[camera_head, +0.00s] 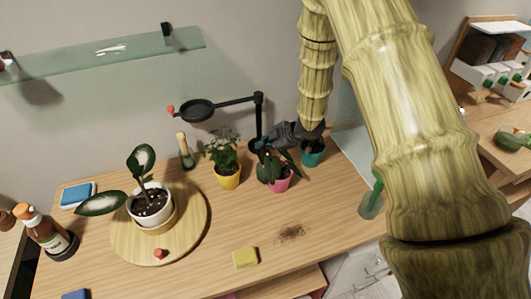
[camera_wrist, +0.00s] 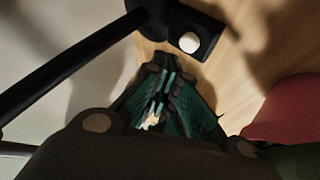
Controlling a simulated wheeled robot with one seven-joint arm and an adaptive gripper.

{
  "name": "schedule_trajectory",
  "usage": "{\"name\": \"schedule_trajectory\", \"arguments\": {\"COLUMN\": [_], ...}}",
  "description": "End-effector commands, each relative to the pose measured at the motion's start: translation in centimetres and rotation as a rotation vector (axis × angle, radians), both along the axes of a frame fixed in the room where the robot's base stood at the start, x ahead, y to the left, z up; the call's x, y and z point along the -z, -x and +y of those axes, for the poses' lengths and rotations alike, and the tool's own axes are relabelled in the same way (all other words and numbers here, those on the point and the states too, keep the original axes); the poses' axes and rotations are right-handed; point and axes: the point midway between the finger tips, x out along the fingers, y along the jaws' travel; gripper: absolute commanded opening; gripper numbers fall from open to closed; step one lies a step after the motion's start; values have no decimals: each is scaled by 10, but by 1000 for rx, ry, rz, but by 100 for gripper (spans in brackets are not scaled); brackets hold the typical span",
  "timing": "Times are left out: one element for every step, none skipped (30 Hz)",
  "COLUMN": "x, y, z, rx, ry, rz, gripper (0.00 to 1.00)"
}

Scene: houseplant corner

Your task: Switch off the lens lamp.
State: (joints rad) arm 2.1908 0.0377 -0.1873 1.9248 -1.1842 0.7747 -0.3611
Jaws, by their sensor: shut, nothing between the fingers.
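The lens lamp (camera_head: 258,116) is black, with an upright post, a folding arm and a round lens head (camera_head: 196,111) reaching left. In the wrist view its dark arm (camera_wrist: 75,65) crosses the upper left. A black base block (camera_wrist: 207,25) carries a round white button (camera_wrist: 189,43). My gripper (camera_head: 262,144) is by the foot of the post, behind the plants. In the wrist view my gripper (camera_wrist: 163,62) is shut and empty, its tips just below and left of the button, apparently apart from it. Whether the lamp is lit is unclear.
A pink pot (camera_head: 279,185) with a dark plant stands just in front of my gripper, and a teal pot (camera_head: 313,156) to its right. A yellow pot (camera_head: 228,181) stands left. A yellow sponge (camera_head: 245,258) lies near the front. The front middle of the table is mostly clear.

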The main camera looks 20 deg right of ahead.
Motion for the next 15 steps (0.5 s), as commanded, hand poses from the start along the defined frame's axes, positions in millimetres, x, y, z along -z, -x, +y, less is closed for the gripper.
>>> {"name": "schedule_trajectory", "arguments": {"x": [-8,-10,-13,-16,-18,-21,-23,-25,-28,-31,-33,-36,-38,-40,-43], "y": [0,0,0,0,0,0,0,0,0,0,0,0,0,0,0], "z": [0,0,0,0,0,0,0,0,0,0,0,0,0,0,0], "rx": [-1,-1,-1,-1,-1,-1,-1,-1,0,0,0,0,0,0,0], "ry": [1,1,1,1,1,1,1,1,0,0,0,0,0,0,0], "rz": [0,0,0,0,0,0,0,0,0,0,0,0,0,0,0], "gripper": [0,0,0,0,0,0,0,0,0,0,0,0,0,0,0]}}
